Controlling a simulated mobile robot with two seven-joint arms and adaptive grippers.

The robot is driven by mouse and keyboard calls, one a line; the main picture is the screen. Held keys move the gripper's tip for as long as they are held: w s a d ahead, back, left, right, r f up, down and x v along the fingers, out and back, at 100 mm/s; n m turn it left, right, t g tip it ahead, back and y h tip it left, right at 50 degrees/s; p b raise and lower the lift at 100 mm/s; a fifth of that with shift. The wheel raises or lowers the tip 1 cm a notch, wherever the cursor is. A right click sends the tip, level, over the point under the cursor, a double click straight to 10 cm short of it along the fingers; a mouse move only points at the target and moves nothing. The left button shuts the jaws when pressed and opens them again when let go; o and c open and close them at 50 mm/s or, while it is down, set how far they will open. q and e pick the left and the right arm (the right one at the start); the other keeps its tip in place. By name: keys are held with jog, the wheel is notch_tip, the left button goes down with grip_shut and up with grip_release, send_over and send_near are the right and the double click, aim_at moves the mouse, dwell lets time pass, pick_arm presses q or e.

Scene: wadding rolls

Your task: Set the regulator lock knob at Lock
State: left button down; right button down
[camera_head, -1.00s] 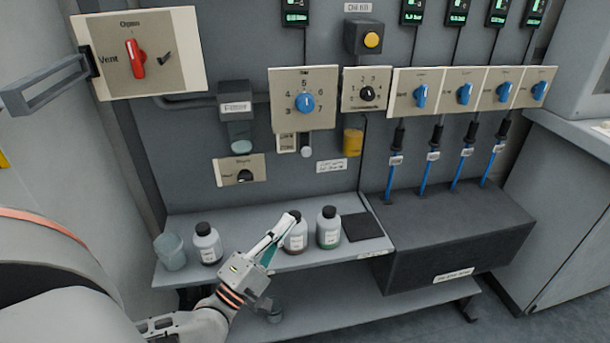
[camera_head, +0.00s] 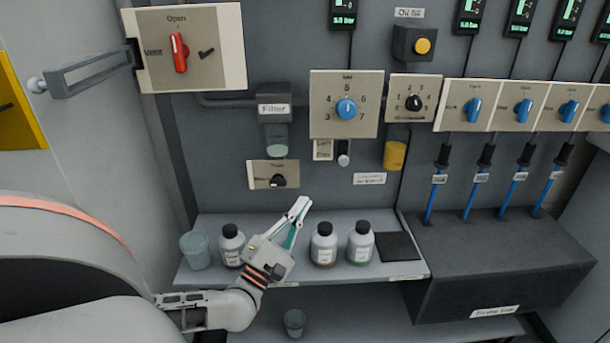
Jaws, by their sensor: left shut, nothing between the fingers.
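The regulator dial is a beige plate with a blue knob (camera_head: 346,109) and a scale of numbers, on the grey wall panel. Just under it hang a small label (camera_head: 323,149), too small to read, and a small pale knob with a dark end (camera_head: 343,153). This looks like the lock knob; its setting cannot be read. My left gripper (camera_head: 301,207) is shut and empty, below and left of that knob, above the bottle shelf. It points up and right and appears to touch nothing. My right gripper is out of view.
A black knob on a small plate (camera_head: 278,181) is just above my left gripper. Bottles (camera_head: 323,245) and a cup (camera_head: 196,250) stand on the shelf (camera_head: 400,269). A filter (camera_head: 275,122) and a yellow cylinder (camera_head: 395,155) flank the pale knob. A handle (camera_head: 90,76) juts out at upper left.

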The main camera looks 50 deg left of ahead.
aim_at(344, 161)
pick_arm(q)
jog(key=d+r+x, duration=0.1)
jog(key=d+x, duration=0.1)
jog(key=x, duration=0.8)
jog(key=shift+d+r, duration=0.2)
jog(key=shift+d, duration=0.1)
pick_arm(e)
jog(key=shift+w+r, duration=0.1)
